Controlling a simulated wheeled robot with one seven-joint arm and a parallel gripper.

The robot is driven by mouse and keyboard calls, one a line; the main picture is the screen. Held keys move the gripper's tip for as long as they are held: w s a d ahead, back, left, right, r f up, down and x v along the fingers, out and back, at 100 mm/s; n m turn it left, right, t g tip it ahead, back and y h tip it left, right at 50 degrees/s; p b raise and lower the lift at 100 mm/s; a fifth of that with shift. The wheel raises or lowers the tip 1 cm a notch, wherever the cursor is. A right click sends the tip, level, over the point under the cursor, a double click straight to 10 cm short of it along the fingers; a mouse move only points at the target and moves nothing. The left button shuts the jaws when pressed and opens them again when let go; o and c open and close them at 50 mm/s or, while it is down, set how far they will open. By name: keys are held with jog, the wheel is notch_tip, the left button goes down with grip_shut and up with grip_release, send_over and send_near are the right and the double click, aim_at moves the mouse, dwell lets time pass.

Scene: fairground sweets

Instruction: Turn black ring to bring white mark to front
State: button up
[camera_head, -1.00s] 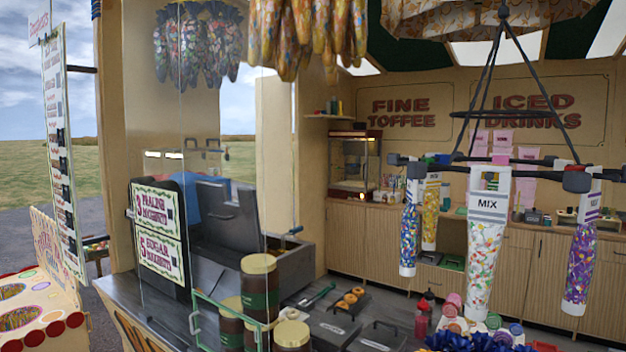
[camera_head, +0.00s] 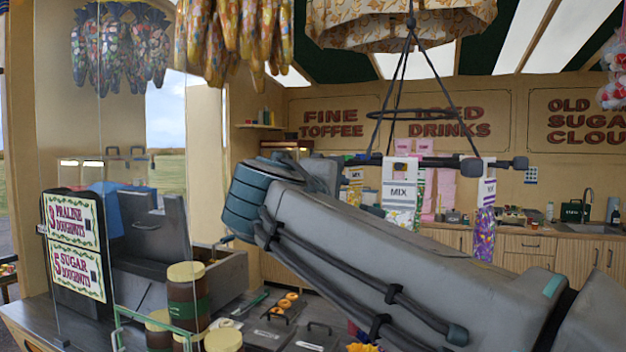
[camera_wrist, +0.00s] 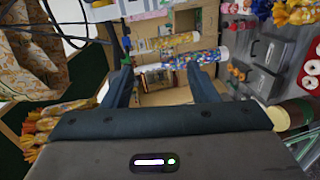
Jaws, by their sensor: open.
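The black ring (camera_head: 410,117) hangs on dark rods below the patterned canopy in the head view. Below it is a rack of dark bars (camera_head: 440,161) with round end knobs. White-topped sweet bags hang from it, including a MIX bag (camera_head: 402,195) and a purple bag (camera_head: 486,215). I cannot make out a separate white mark on the ring. My gripper (camera_wrist: 163,86) is open and empty in the wrist view.
Brown jars (camera_head: 187,300) and a green wire frame stand on the counter at lower left. Doughnuts (camera_head: 287,300) lie behind them. Wrapped sweets (camera_head: 232,35) hang at upper left. A patterned canopy (camera_head: 400,28) hangs above the ring. Cabinets (camera_head: 560,258) line the back wall.

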jog(key=a+r+t, duration=0.2)
jog(key=a+r, duration=0.2)
jog(key=r, duration=0.1)
jog(key=shift+n, duration=0.4)
jog(key=x, duration=0.3)
jog(key=p+x, duration=0.1)
jog(key=x, duration=0.2)
jog(key=p+x, duration=0.1)
jog(key=x, duration=0.2)
jog(key=shift+w+d+r, duration=0.1)
jog(key=shift+d+r, duration=0.2)
jog(key=shift+d, duration=0.1)
